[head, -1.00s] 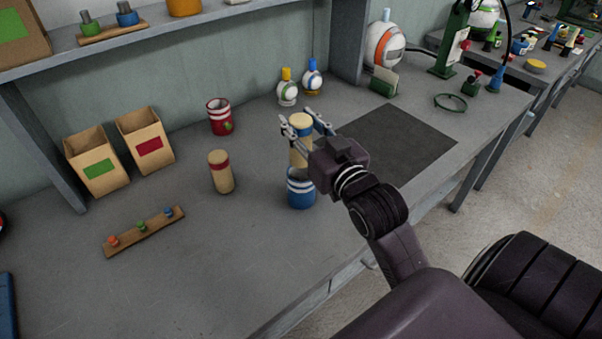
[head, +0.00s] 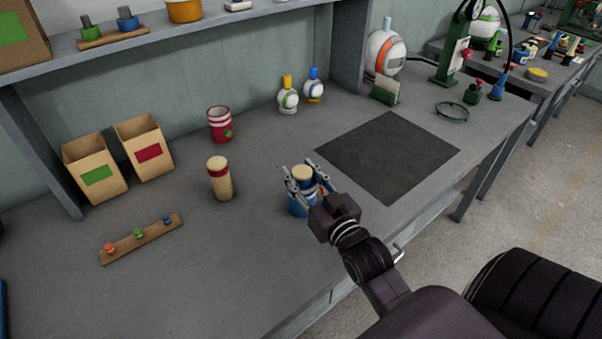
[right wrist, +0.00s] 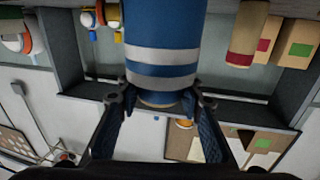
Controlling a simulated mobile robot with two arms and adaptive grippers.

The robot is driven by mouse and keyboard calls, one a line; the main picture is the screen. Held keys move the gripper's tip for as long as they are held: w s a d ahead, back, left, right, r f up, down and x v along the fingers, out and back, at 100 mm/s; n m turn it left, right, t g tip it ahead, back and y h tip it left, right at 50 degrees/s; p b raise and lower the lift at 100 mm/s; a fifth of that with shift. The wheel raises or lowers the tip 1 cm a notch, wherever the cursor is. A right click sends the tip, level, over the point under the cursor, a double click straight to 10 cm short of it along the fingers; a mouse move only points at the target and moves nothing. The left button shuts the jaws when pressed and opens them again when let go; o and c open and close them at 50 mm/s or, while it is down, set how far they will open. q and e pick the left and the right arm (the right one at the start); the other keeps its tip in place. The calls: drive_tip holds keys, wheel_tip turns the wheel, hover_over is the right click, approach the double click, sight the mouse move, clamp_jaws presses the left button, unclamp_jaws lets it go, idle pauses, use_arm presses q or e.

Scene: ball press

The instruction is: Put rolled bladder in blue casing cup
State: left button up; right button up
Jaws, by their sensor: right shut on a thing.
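The blue casing cup (head: 297,206) with white stripes stands upright on the bench. The tan rolled bladder (head: 302,172) is upright and mostly down inside the cup, with only its top end showing above the rim. My right gripper (head: 300,174) is shut on the bladder's top end, its fingers at the cup's rim. In the right wrist view, which is upside down, the striped blue cup (right wrist: 163,50) fills the top middle and the bladder's end (right wrist: 161,101) shows between the fingers. My left gripper is not in view.
A second rolled bladder with a red band (head: 219,179) stands to the left, with a red cup (head: 220,124) behind it. Two cardboard boxes (head: 144,148) and a peg strip (head: 140,238) are further left. A dark mat (head: 388,155) lies clear to the right.

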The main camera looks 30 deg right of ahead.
drive_tip(key=shift+f, duration=0.2)
drive_tip(key=o, duration=1.2)
drive_tip(key=shift+c, duration=0.2)
drive_tip(key=shift+r, duration=0.2)
drive_tip(key=shift+s, duration=0.25)
drive_tip(key=s+a+p, duration=0.1)
drive_tip(key=s+p, duration=0.1)
drive_tip(key=s, duration=0.9)
drive_tip(key=shift+s+a, duration=0.15)
drive_tip(key=shift+s, duration=0.05)
